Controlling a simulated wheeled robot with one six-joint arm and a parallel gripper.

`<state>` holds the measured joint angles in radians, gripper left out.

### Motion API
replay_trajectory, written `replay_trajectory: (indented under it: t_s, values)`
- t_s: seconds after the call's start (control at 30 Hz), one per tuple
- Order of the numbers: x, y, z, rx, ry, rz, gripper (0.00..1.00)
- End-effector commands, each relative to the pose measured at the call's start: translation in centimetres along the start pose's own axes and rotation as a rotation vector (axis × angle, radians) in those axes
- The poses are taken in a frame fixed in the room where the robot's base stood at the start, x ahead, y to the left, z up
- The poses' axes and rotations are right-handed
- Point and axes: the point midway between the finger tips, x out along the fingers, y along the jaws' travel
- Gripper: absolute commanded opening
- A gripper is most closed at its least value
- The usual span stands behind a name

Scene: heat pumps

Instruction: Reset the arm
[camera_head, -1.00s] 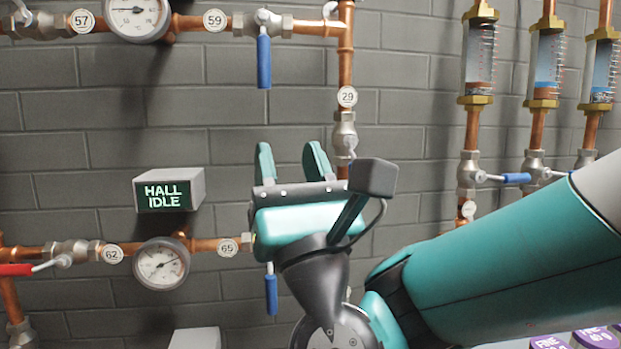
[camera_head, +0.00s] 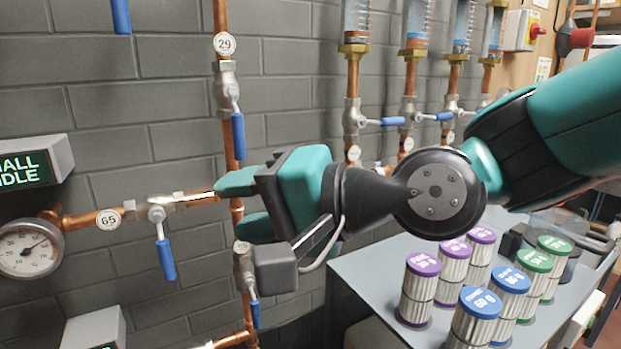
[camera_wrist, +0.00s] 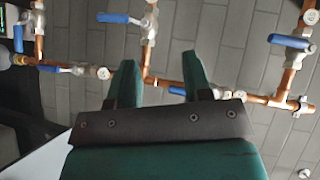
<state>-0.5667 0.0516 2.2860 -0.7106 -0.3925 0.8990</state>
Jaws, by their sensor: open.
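My gripper (camera_head: 232,205) is open and empty in the head view, pointing left in front of the grey block wall and copper pipes. One finger is above the other, with a gap between them. In the wrist view my gripper (camera_wrist: 163,82) shows its two green fingers spread apart, with a copper pipe visible behind the gap. My teal arm comes in from the right in the head view. I cannot tell how far the fingertips are from the pipes.
Blue-handled valves (camera_head: 164,245) and a round gauge (camera_head: 28,247) sit on the pipes at left. Several lidded cartridges (camera_head: 419,290) stand on a grey surface (camera_head: 368,314) below my arm. Glass flow tubes line the wall above.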

Motion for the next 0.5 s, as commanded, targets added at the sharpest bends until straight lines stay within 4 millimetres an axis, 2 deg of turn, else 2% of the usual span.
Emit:
replay_trajectory:
  t_s: [0.1,0.2,0.3,0.5]
  values:
    - [-4.8,5.0,0.4,-0.249,-0.085,0.277,0.45]
    - [-8.9,8.7,1.4,-0.401,-0.201,0.467,0.45]
    - [-12.8,11.5,2.5,-0.501,-0.328,0.610,0.45]
    - [-20.1,15.2,5.4,-0.608,-0.597,0.798,0.45]
